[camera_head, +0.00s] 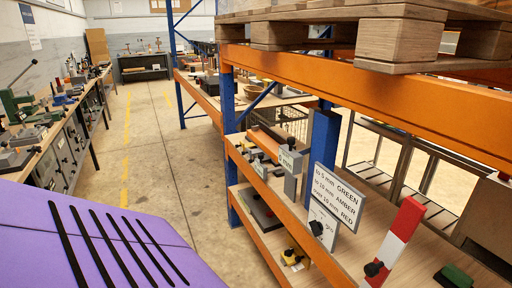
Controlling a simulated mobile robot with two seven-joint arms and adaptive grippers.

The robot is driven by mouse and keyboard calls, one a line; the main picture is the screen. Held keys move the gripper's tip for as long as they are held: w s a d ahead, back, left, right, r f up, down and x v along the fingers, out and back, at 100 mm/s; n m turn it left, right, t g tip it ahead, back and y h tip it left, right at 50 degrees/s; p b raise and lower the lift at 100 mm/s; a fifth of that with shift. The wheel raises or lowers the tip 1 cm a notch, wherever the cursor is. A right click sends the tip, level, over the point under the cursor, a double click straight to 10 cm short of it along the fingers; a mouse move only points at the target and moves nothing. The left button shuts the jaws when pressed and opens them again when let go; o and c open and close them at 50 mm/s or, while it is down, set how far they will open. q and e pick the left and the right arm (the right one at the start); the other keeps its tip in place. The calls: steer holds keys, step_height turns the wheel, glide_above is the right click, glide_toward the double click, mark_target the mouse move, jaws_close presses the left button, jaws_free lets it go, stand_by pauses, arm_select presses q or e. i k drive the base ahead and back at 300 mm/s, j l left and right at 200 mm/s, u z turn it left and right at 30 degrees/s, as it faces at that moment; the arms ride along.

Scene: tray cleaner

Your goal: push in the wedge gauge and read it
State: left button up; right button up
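I cannot tell for sure which thing is the wedge gauge. A red-and-white striped upright piece (400,232) with a black knob (374,268) at its foot stands on the wooden shelf (350,262) at the lower right. A white sign (337,196) on the rack reads to 5 mm GREEN, to 10 mm AMBER, over 10 mm RED. A smaller white plate (324,224) with a black knob is below it. A grey upright block (291,184) with a small label stands to the left. No gauge reading is legible. Neither gripper is in view.
The rack has orange beams (340,85) and blue uprights (323,142). A wooden pallet (395,42) lies on top. A yellow-and-black item (293,258) is on the lower shelf. The concrete aisle (150,160) is clear; a cluttered workbench (62,128) lines its left side.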

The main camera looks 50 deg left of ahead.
mark_target(291, 159)
steer(key=u, duration=1.4)
